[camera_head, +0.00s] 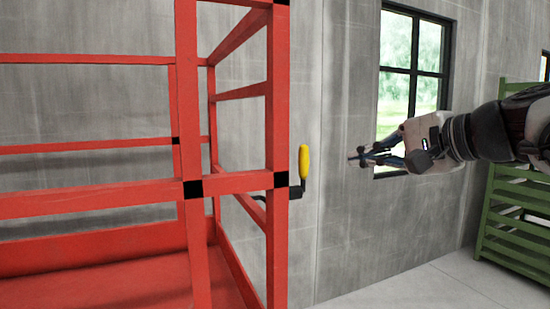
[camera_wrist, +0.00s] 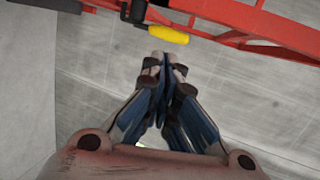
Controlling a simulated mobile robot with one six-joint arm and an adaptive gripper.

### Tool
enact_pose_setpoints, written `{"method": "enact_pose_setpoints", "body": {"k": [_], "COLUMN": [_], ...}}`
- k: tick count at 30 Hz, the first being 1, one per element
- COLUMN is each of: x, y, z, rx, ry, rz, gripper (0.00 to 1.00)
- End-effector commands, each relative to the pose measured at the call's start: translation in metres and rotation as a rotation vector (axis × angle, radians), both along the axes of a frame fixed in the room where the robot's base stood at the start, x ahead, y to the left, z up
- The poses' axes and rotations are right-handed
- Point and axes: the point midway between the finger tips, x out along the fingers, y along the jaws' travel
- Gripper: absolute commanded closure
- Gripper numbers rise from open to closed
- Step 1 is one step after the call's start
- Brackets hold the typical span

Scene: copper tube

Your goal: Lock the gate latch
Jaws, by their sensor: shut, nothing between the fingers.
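The latch has a yellow handle (camera_head: 304,162) standing upright in the head view, on a black bracket (camera_head: 297,190) at the right post of the red gate frame (camera_head: 278,110). In the wrist view the yellow handle (camera_wrist: 168,35) shows just beyond my fingertips, with the black latch part (camera_wrist: 136,12) beside it. My gripper (camera_head: 352,157) is to the right of the handle in the head view, pointing left towards it. Its fingers are shut and empty, and a gap shows between them and the handle. In the wrist view the fingertips (camera_wrist: 163,58) are together.
The red frame (camera_wrist: 235,15) crosses the top of the wrist view. A green slatted rack (camera_head: 505,200) stands at the far right. A window (camera_head: 412,75) is in the grey wall behind my arm. Bare floor (camera_head: 400,290) lies at the lower right.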

Motion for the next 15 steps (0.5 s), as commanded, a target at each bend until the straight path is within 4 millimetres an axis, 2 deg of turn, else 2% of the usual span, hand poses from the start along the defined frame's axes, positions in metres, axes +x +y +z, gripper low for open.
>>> {"method": "enact_pose_setpoints", "body": {"k": [11,15], "x": [0.067,0.085], "y": [0.039,0.049], "z": [-0.024,-0.022], "rx": [0.000,0.000], "ry": [0.002,0.001], "rz": [0.005,0.003], "gripper": [1.00,1.00]}}
